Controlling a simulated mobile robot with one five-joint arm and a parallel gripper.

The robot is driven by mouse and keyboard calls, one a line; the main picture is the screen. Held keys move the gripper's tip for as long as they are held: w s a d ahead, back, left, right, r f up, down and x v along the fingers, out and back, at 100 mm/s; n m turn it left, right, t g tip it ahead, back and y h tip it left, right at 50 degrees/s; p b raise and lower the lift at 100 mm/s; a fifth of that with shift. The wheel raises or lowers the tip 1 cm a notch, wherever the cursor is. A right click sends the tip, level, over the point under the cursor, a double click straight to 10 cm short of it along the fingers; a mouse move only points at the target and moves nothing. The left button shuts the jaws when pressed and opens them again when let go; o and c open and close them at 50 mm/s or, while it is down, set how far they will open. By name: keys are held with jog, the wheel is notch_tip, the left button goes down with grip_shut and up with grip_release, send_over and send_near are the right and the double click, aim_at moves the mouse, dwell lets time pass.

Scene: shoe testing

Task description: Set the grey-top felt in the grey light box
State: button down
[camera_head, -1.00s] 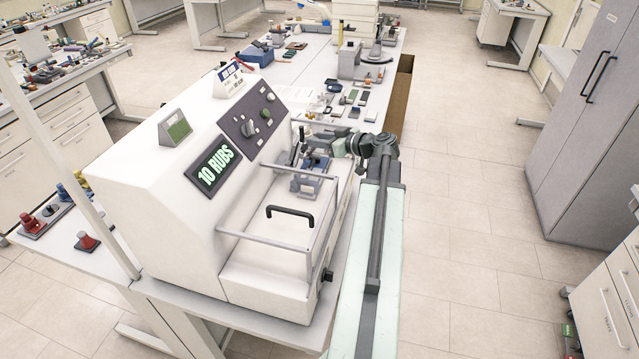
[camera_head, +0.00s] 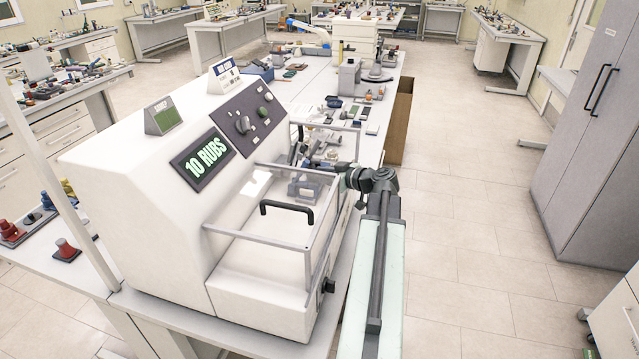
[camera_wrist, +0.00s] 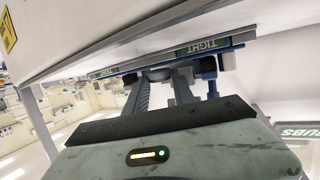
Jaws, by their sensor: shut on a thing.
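My gripper (camera_wrist: 160,82) is shut on a small grey piece (camera_wrist: 158,74), mostly hidden between the fingers. Its grey colour fits the grey-top felt, but its full shape does not show. In the head view my gripper (camera_head: 330,166) reaches in from the right over the open work area of the white rub machine (camera_head: 150,215). In the wrist view, blue clamp parts (camera_wrist: 209,68) and TIGHT labels (camera_wrist: 201,48) are close beyond the fingers. I cannot tell the grey light box for sure; a grey box-like thing (camera_head: 348,80) stands farther back on the table.
The machine's rail guard (camera_head: 262,240) and black handle (camera_head: 287,208) are close to my arm. Several small pads and tools lie on the table behind the machine. A brown bin (camera_head: 398,125) stands beside the table. The floor (camera_head: 470,220) at the right is open.

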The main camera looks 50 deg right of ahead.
jog(key=shift+f, duration=0.25)
jog(key=c, duration=1.1)
grip_release()
jog(key=shift+o, duration=0.2)
